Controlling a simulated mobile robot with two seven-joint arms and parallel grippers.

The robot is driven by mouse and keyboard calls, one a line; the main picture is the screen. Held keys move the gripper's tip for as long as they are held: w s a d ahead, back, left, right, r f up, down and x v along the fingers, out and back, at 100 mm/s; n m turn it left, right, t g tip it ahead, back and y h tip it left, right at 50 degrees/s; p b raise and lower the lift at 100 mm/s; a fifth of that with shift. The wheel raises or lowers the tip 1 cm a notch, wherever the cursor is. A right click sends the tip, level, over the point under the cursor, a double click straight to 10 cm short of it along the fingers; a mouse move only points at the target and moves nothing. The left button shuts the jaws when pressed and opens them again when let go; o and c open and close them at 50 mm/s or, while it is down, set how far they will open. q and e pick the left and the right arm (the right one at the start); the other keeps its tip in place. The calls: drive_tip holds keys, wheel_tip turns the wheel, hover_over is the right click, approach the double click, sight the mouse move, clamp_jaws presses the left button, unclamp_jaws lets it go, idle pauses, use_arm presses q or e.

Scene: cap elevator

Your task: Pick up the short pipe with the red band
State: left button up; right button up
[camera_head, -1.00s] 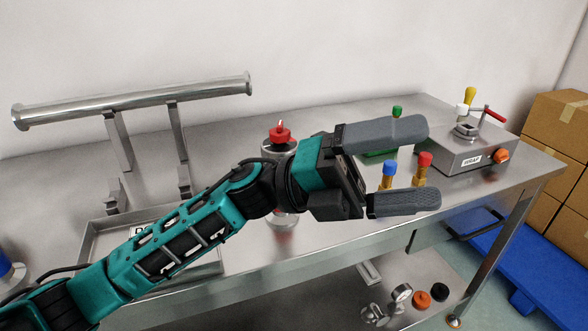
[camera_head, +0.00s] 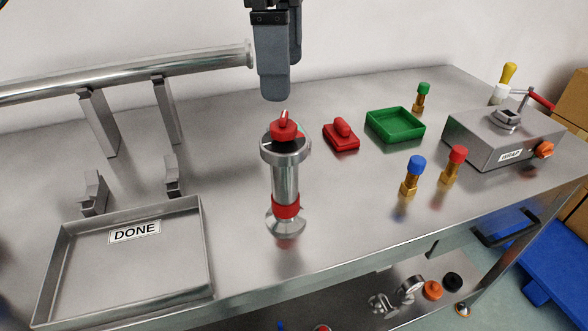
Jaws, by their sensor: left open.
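The short pipe (camera_head: 286,180) stands upright near the middle of the table, with a flange at each end. Its red band (camera_head: 286,205) circles the lower part, just above the bottom flange. A red knob-like piece (camera_head: 285,129) sits at its top. My left gripper (camera_head: 284,80) hangs at the top middle of the head view, its fingers pointing down, open and empty. It appears above and apart from the pipe; how far in depth I cannot tell. My right gripper is not in view.
A long pipe (camera_head: 130,79) rests on brackets at the left. A DONE tray (camera_head: 180,272) lies at front left. A red block (camera_head: 341,136), a green tray (camera_head: 394,124), several coloured-top fittings and a WRAP box (camera_head: 500,138) stand to the right. Table around the pipe's base is clear.

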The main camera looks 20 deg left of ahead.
sight(279, 126)
use_arm(q)
drive_tip(key=shift+w+a+r, duration=0.15)
drive_tip(key=shift+a+r, duration=0.05)
drive_tip(key=shift+a, duration=0.2)
drive_tip(key=shift+a+f, duration=0.1)
drive_tip(key=shift+f, duration=0.3)
wheel_tip(279, 126, down, 6)
drive_tip(key=shift+f, duration=0.2)
drive_tip(key=shift+w+f, duration=0.15)
drive_tip(key=shift+f, duration=1.2)
drive_tip(key=shift+w+f, duration=0.1)
drive_tip(key=shift+f, duration=1.25)
drive_tip(key=shift+c, duration=0.2)
clamp_jaws()
drive_tip(key=shift+r, duration=0.1)
